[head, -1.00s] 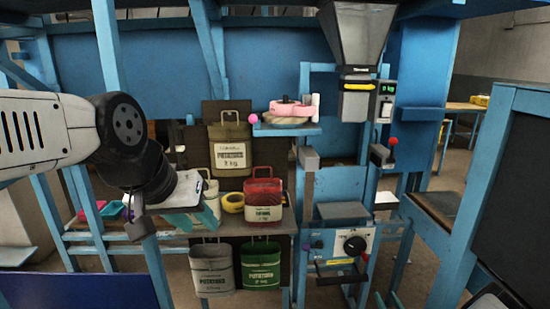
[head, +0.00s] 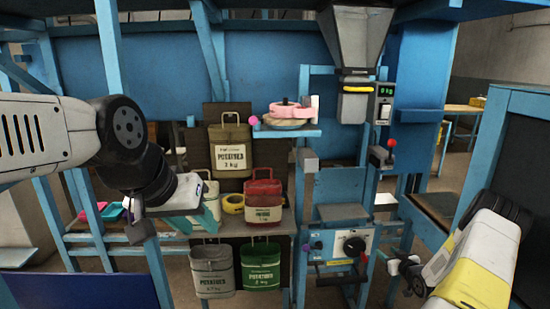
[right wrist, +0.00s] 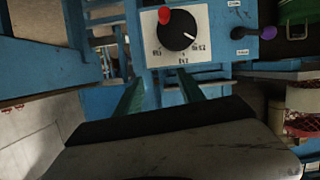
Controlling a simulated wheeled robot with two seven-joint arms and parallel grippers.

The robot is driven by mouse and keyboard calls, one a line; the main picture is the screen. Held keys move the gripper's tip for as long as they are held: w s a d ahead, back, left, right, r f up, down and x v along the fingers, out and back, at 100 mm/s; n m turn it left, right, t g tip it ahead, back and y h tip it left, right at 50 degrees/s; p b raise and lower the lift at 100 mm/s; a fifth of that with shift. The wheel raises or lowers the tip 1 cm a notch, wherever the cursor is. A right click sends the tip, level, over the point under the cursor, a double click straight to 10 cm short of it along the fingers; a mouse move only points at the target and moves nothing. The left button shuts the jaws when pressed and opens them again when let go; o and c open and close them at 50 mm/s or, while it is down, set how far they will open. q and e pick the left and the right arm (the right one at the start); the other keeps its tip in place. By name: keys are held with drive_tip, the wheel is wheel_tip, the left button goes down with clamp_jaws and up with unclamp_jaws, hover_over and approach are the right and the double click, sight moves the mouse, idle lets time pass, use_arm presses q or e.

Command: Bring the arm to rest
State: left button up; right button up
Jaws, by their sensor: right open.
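My right arm shows in the head view at the lower right, white and yellow with a dark joint. Its gripper (head: 398,266) is just right of the blue dial panel (head: 340,246), in front of the machine. In the right wrist view its two greenish fingers (right wrist: 163,88) stand apart with nothing between them, below the black dial (right wrist: 177,31) with its red mark. My left arm comes in from the left, and its gripper (head: 142,220) hangs in front of the left blue frame.
A hopper (head: 357,35) hangs above the machine. A blue-framed dark board (head: 522,150) stands close on the right.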

drive_tip(key=w+a+r+g+h, duration=0.1)
drive_tip(key=a+r, duration=0.1)
drive_tip(key=r, duration=0.7)
drive_tip(key=w+a+r+g, duration=0.1)
drive_tip(key=w+a+r, duration=0.15)
drive_tip(key=r, duration=0.65)
drive_tip(key=s+a+r+g+h, duration=0.1)
drive_tip(key=s+a+r, duration=0.3)
drive_tip(key=r, duration=0.3)
drive_tip(key=s+a+r+g, duration=0.1)
drive_tip(key=s+a+r, duration=0.3)
drive_tip(key=r, duration=0.4)
drive_tip(key=s+a+r+m+g, duration=0.1)
drive_tip(key=s+a+r, duration=0.35)
drive_tip(key=s, duration=0.35)
drive_tip(key=s+a+r+m+g, duration=0.1)
drive_tip(key=s+a+r, duration=0.35)
drive_tip(key=s, duration=0.35)
drive_tip(key=s+a+g+y, duration=0.1)
drive_tip(key=s+a, duration=0.3)
drive_tip(key=s, duration=0.5)
drive_tip(key=s+a+g+y, duration=0.1)
drive_tip(key=s+a, duration=0.3)
drive_tip(key=s, duration=0.4)
drive_tip(key=shift+s+a+f+y, duration=0.15)
drive_tip(key=shift+s+f+y, duration=0.15)
drive_tip(key=shift+y, duration=0.2)
drive_tip(key=shift+r, duration=0.1)
